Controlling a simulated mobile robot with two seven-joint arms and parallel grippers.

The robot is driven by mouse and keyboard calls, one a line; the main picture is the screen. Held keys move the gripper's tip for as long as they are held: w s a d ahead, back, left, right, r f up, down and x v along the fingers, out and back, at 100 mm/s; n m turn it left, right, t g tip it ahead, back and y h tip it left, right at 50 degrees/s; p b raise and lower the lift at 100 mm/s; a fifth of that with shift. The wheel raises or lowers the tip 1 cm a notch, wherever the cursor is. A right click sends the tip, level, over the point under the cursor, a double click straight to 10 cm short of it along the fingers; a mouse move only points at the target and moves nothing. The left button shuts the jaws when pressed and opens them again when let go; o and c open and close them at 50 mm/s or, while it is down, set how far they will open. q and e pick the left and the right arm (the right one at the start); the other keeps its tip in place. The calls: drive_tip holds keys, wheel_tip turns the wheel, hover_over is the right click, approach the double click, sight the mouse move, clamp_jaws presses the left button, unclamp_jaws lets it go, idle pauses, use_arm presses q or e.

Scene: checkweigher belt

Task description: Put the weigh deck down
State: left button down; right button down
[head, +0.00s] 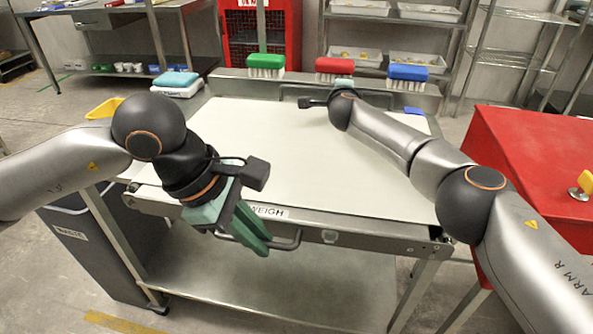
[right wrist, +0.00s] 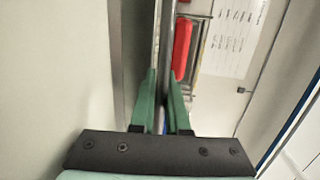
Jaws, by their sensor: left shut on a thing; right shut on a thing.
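The weigh deck (head: 265,145) is a wide cream plate with a metal front edge marked "WEIGH". It lies roughly level over the steel frame; I cannot tell whether it touches it. My left gripper (head: 258,238) is shut on the bar handle (head: 296,240) at the near edge. My right gripper (head: 312,101) is at the far edge, largely hidden by its own wrist in the head view. In the right wrist view its green fingers (right wrist: 162,112) are shut around the thin far handle bar (right wrist: 162,60), beside the pale deck surface (right wrist: 60,70).
Green (head: 265,61), red (head: 334,65) and blue (head: 407,73) brushes stand along the back rail. A grey waste bin (head: 85,245) stands at the left. A red cabinet (head: 530,150) stands close on the right. A lower steel shelf (head: 270,285) is empty.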

use_arm(q)
drive_tip(key=shift+s+f+b, duration=0.15)
drive_tip(key=shift+f+b, duration=0.25)
drive_tip(key=shift+f, duration=0.2)
use_arm(e)
drive_tip(key=shift+w+d+f, duration=0.1)
drive_tip(key=shift+d+f, duration=0.2)
drive_tip(key=shift+d, duration=0.05)
use_arm(q)
drive_tip(key=c, duration=1.3)
unclamp_jaws()
drive_tip(key=shift+f, duration=0.1)
drive_tip(key=shift+c, duration=0.2)
use_arm(e)
drive_tip(key=c, duration=1.3)
unclamp_jaws()
drive_tip(key=shift+f, duration=0.2)
drive_tip(key=shift+c, duration=0.2)
use_arm(q)
drive_tip(key=shift+o, duration=1.4)
use_arm(e)
drive_tip(key=shift+o, duration=1.4)
drive_tip(key=shift+a+r, duration=0.1)
use_arm(q)
drive_tip(key=shift+o, duration=0.7)
use_arm(e)
drive_tip(key=shift+o, duration=0.7)
drive_tip(key=shift+a, duration=0.15)
use_arm(q)
drive_tip(key=shift+r, duration=0.2)
